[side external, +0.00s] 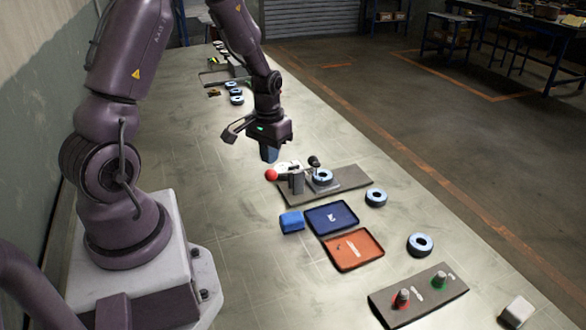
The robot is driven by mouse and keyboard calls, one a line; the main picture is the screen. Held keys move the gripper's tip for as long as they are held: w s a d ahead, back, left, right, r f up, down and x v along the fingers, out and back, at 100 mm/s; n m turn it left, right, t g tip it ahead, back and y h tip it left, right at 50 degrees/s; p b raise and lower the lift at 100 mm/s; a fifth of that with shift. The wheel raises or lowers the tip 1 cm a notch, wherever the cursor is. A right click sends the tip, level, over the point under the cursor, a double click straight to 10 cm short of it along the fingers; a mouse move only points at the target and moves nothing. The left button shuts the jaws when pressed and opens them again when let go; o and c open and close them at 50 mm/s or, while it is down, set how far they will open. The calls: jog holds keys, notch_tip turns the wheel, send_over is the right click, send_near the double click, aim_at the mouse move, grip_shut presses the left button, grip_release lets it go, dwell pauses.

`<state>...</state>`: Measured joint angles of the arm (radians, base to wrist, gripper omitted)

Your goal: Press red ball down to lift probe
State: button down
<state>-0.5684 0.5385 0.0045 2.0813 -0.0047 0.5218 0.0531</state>
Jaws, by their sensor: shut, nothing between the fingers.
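The red ball (271,175) is at the left end of a lever on a small grey stand (297,183). A dark rounded piece (314,161), which looks like the probe, is at the lever's right end, above a flap disc (323,177). The stand and disc are on a grey base plate (348,178). I cannot tell whether the probe touches the disc. My gripper (269,155) is shut and empty. It points down and appears above and behind the red ball, apart from it.
A blue tray (318,226), an orange tray (375,258) and a blue block (291,222) are in front of the plate. Loose discs (376,197) (420,244) lie to the right. More discs (236,99) lie farther back.

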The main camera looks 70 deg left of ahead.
aim_at(271, 169)
jog(key=shift+f, duration=0.1)
jog(key=shift+f, duration=1.9)
jog(key=shift+r, duration=4.5)
